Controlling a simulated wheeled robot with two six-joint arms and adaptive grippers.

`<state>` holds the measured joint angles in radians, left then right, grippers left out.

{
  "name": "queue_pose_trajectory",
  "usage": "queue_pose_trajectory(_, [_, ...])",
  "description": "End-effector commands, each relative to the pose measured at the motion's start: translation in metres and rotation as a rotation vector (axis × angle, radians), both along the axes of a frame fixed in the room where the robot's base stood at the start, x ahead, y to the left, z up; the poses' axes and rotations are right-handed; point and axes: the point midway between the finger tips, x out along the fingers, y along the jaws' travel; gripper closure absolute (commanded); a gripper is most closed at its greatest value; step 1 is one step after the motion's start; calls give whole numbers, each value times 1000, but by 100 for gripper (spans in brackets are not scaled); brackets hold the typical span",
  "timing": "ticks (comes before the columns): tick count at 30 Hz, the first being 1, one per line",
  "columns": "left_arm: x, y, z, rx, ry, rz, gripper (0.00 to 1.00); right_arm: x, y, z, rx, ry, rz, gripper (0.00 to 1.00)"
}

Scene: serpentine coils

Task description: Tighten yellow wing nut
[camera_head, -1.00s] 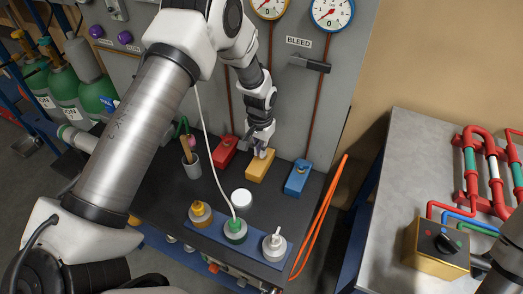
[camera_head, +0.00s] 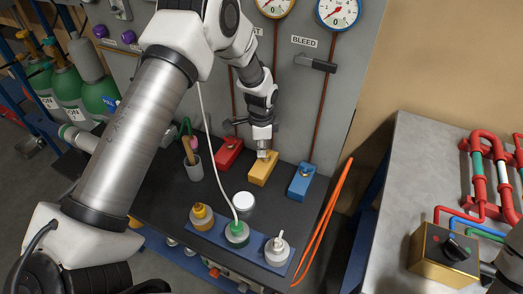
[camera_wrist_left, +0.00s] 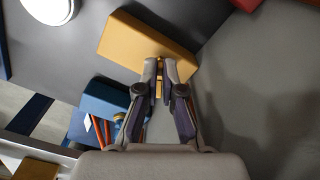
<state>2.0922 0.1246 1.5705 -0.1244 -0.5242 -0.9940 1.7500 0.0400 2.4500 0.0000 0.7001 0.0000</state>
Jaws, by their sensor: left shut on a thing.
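The yellow block (camera_head: 266,171) stands on the dark bench between a red and a blue block. It also shows in the left wrist view (camera_wrist_left: 135,40). My left gripper (camera_head: 263,153) is over the top of this block. In the left wrist view, my left gripper (camera_wrist_left: 161,64) has its two fingertips close together at the block, shut on the small brass-yellow wing nut (camera_wrist_left: 159,88) between them. The fingers hide most of the nut, so its angle cannot be told. My right gripper is not clearly in view.
The red block (camera_head: 229,152) and blue block (camera_head: 301,182) flank the yellow one closely. A cup (camera_head: 195,170) with tools stands left. A white round lid (camera_head: 243,203) and several capped fittings are nearer. The panel with gauges (camera_head: 339,10) rises behind.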

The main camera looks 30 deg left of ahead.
Motion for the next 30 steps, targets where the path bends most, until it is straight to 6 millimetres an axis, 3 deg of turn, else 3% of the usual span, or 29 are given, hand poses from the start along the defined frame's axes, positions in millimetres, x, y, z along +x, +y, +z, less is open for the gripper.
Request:
queue_pose_trajectory(15, [8,2,3,1,-11,-341,100,0,0,-6,0,0,0,69])
queue_pose_trajectory(30, [10,2,5,2,-14,-395,100,0,0,-6,0,0,0,69])
